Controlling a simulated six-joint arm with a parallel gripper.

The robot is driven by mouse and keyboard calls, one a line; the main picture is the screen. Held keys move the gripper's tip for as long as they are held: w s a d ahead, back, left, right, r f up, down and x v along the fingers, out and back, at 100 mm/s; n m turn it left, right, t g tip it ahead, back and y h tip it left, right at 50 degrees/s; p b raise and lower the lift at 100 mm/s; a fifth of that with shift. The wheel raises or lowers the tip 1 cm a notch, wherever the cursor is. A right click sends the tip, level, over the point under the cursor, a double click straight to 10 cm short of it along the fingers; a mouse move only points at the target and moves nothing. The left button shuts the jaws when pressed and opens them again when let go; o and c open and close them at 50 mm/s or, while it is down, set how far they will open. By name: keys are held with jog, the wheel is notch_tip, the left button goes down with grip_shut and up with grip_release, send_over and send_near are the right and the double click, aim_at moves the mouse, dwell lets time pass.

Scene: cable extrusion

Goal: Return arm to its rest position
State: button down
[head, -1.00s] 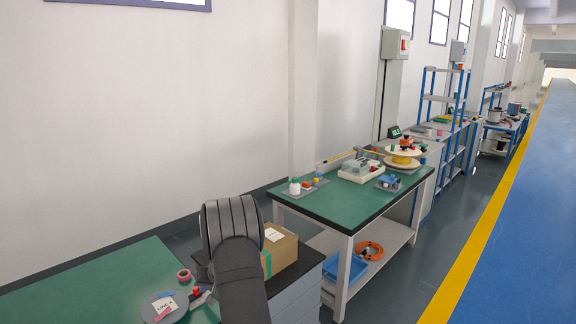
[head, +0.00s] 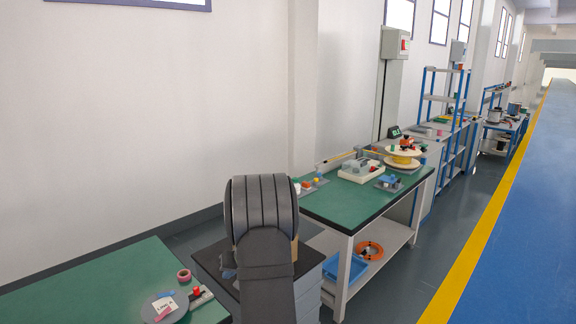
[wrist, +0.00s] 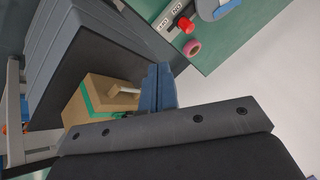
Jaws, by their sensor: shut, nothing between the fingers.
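My gripper (wrist: 158,84) shows in the wrist view as two blue-grey fingers pressed together, with nothing held between them. It is over or near a brown cardboard box (wrist: 98,97) with a green strip; I cannot tell the height between them. In the head view my dark arm stands upright in the lower middle and hides most of the gripper. It also covers nearly all of the box, leaving a thin brown edge (head: 295,249).
A near green table (head: 85,285) at left holds a grey disc (head: 163,309), a pink tape roll (head: 184,275) and a red button (head: 197,291). A farther green table (head: 345,205) holds several devices. The dark-topped cabinet (head: 207,260) is beside my arm. The aisle floor is clear.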

jog(key=a+f, duration=0.2)
jog(key=a, duration=0.1)
jog(key=w+a+f, duration=0.1)
jog(key=a+f, duration=0.5)
jog(key=a, duration=0.1)
jog(key=shift+w+f, duration=0.1)
jog(key=shift+w, duration=0.25)
jog(key=w+d, duration=0.3)
jog(key=d, duration=0.4)
jog(key=v, duration=1)
jog(key=shift+w+a+f+m+t+y, duration=0.3)
jog(key=shift+a+f+m+y, duration=0.5)
jog(key=shift+a+m, duration=1.65)
jog(key=shift+w+a+f+m+t+y, duration=0.3)
jog(key=shift+a+f+m+y, duration=0.8)
jog(key=shift+m, duration=2.3)
jog(key=shift+w+a+f+m+t+y, duration=0.2)
jog(key=shift+a+f+m+t+y, duration=0.3)
jog(key=shift+a+m, duration=2.1)
jog(key=shift+d+m, duration=0.35)
